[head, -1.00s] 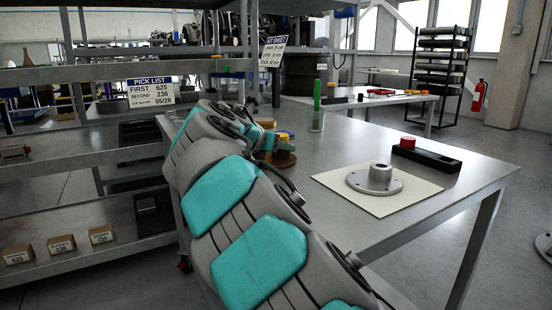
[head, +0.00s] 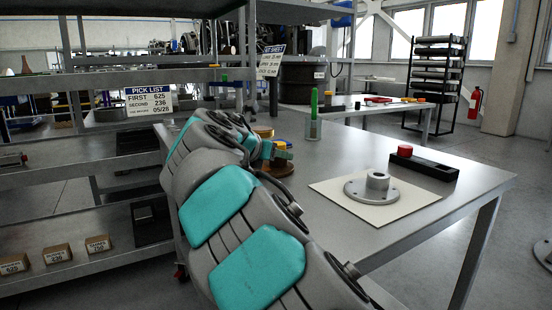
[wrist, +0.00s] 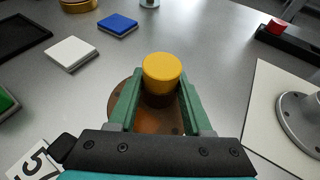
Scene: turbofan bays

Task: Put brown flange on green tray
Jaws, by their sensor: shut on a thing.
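The brown flange (wrist: 160,120) is a round brown disc with a neck and a yellow cap (wrist: 162,72) on top. In the wrist view the green fingers of my gripper (wrist: 160,103) stand on either side of its neck, shut on it. Whether the disc touches the table cannot be told. In the head view the flange (head: 274,166) is partly hidden by my arm and gripper. At the left edge of the wrist view a small part of a green flat piece (wrist: 5,101) shows; I cannot tell whether it is the green tray.
A grey flange (head: 374,187) sits on a cream sheet (head: 415,196) to the right. Behind it lies a black holder with a red cap (head: 405,150). A white square (wrist: 73,53), a blue square (wrist: 118,25) and a black tray (wrist: 18,37) lie left of the flange. A green upright rod (head: 314,105) stands behind.

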